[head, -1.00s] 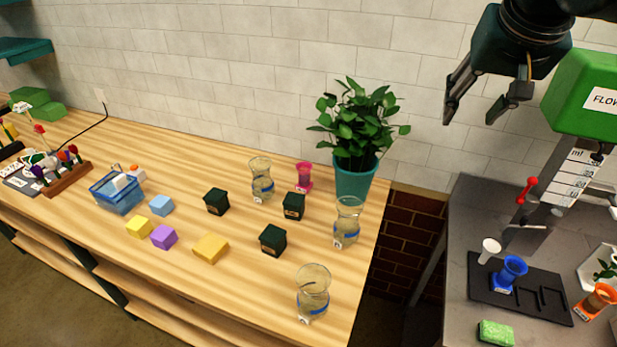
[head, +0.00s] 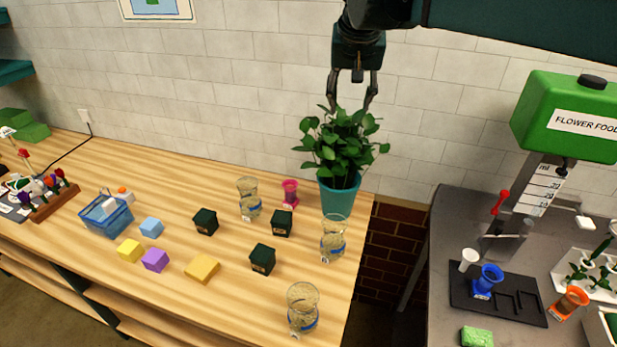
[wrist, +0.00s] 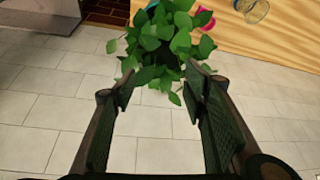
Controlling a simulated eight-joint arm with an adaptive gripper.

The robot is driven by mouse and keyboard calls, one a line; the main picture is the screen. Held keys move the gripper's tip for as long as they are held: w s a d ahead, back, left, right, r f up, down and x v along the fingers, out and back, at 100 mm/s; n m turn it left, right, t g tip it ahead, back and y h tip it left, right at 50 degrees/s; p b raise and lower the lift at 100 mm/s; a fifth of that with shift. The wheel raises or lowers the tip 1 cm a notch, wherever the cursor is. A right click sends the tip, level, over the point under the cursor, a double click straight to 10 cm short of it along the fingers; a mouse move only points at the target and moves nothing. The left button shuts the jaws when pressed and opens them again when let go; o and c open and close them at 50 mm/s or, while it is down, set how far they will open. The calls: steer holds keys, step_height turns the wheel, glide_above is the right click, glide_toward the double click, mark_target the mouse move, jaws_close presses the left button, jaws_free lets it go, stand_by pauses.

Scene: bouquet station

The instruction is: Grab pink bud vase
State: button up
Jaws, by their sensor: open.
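The pink bud vase (head: 290,192) stands upright near the back of the wooden table, left of the potted plant in the head view. In the wrist view it shows in part (wrist: 204,18) at the top edge, beside the leaves. My gripper (head: 352,106) is open and empty, pointing down above the potted plant, higher than the vase and to its right. In the wrist view my gripper's fingers (wrist: 160,85) are spread, with leaves beyond their tips.
The leafy plant in a teal pot (head: 341,196) stands right beside the vase. A glass vase (head: 248,198) is to the left, a dark green box (head: 282,223) in front, and another glass vase (head: 333,240) front right. The wooden table (head: 185,310) is clear at its front.

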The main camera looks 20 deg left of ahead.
steer(key=w+a+f+p, duration=0.2)
steer(key=a+f, duration=0.1)
steer(key=a, duration=0.7)
steer(key=w+a+f+p, duration=0.2)
steer(key=a+f, duration=0.1)
steer(key=a, duration=0.7)
glide_above(290, 195)
step_height(290, 195, down, 28)
steer(key=shift+s+f+n+g, duration=0.15)
steer(key=shift+s+n+g, duration=0.15)
steer(key=shift+s+n, duration=0.1)
steer(key=shift+f, duration=0.1)
steer(key=shift+x, duration=1.2)
steer(key=shift+w, duration=0.1)
steer(key=shift+x, duration=2.55)
